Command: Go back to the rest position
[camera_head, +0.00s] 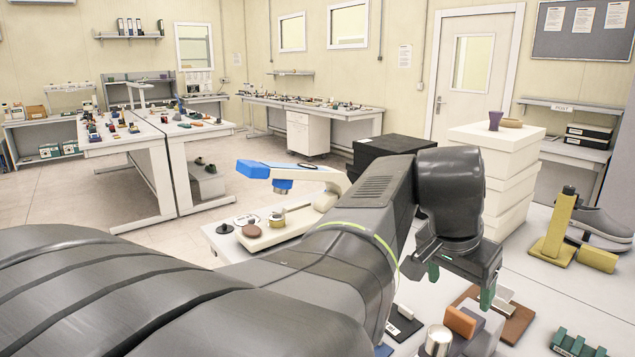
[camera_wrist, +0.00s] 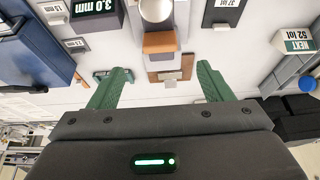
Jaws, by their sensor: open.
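My gripper (camera_head: 461,283) is open and empty, held above the near workbench (camera_head: 535,297) at the lower right of the head view. Its two green fingers are wide apart in the wrist view (camera_wrist: 161,72), with nothing between them. My dark arm reaches across the head view and hides part of the bench. Small items lie below and around the gripper, including an orange block (camera_head: 460,321) and a metal cylinder (camera_head: 438,341). The gripper looks clear of them.
A blue and white instrument (camera_head: 330,178) stands behind my arm. White stacked boxes (camera_head: 493,180) rise beyond the gripper. A yellow stand (camera_head: 556,230) and a grey shoe (camera_head: 604,224) are at the right. Green blocks (camera_head: 577,345) lie at the near right. Open floor (camera_head: 60,215) shows left.

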